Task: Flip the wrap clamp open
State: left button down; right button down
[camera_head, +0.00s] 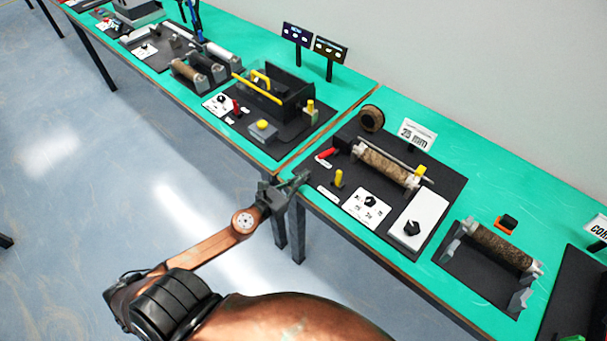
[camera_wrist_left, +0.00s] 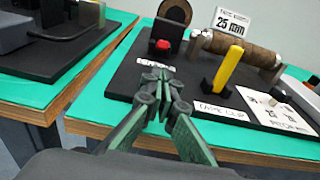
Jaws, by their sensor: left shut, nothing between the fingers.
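A dark board with a 25 mm sign (camera_head: 418,134) holds a red-handled lever (camera_head: 328,152), low and tilted, and an upright yellow lever (camera_head: 338,179). My left gripper (camera_head: 303,178) is shut and empty at the board's near left corner, apart from both levers. It also shows in the left wrist view (camera_wrist_left: 157,76).
A brown-wrapped roller (camera_head: 385,166) lies behind the levers, with a brown roll (camera_head: 371,118) at the back. Dial plates (camera_head: 368,206) are to the right. Another station with a yellow-handled box (camera_head: 280,96) is at left, across a table gap.

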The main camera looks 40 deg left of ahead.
aim_at(317, 168)
pick_arm(q)
jog(key=w, duration=0.7)
jog(key=shift+w+d+f, duration=0.25)
jog(key=shift+f, duration=0.15)
